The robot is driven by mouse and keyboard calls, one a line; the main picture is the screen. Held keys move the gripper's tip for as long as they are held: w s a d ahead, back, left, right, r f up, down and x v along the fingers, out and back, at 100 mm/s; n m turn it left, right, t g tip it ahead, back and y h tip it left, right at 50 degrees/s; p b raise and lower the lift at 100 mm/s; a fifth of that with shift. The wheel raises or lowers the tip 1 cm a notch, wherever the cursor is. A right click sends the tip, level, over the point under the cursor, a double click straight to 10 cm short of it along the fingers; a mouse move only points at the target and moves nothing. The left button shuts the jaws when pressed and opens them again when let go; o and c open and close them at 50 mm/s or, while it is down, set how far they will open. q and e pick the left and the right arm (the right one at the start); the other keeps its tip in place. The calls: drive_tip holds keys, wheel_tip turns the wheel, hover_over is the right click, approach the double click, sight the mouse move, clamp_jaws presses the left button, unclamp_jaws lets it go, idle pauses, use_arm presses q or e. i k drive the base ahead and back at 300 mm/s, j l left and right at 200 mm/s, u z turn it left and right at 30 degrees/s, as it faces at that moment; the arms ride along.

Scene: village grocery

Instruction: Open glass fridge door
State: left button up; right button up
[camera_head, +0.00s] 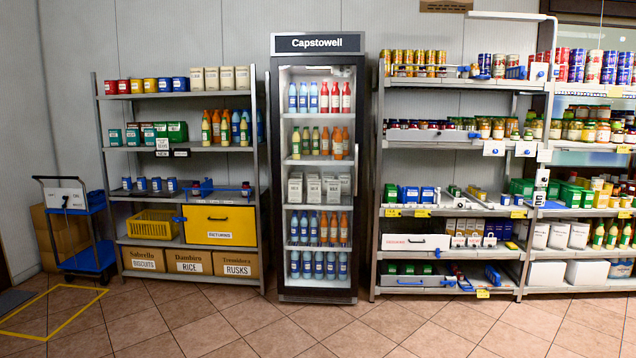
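The glass fridge (318,43) stands against the back wall near the middle of the head view, with a dark sign reading "Capstowell" on top. Its glass door (318,171) has a dark frame and appears shut. Through the glass I see several shelves of blue, red, orange and green bottles and some white cartons. Neither of my grippers is in the view.
A grey shelf unit (180,95) stands left of the fridge, and stocked shelving (450,145) stands close on its right. A blue trolley (88,258) is at the far left, near yellow floor lines. The tiled floor (300,335) before the fridge is clear.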

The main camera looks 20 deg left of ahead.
sight(359, 61)
drive_tip(key=i+j+u, duration=0.15)
drive_tip(key=i+u, duration=0.15)
drive_tip(key=i, duration=0.45)
drive_tip(key=i+u, duration=0.2)
drive_tip(key=i, duration=1.8)
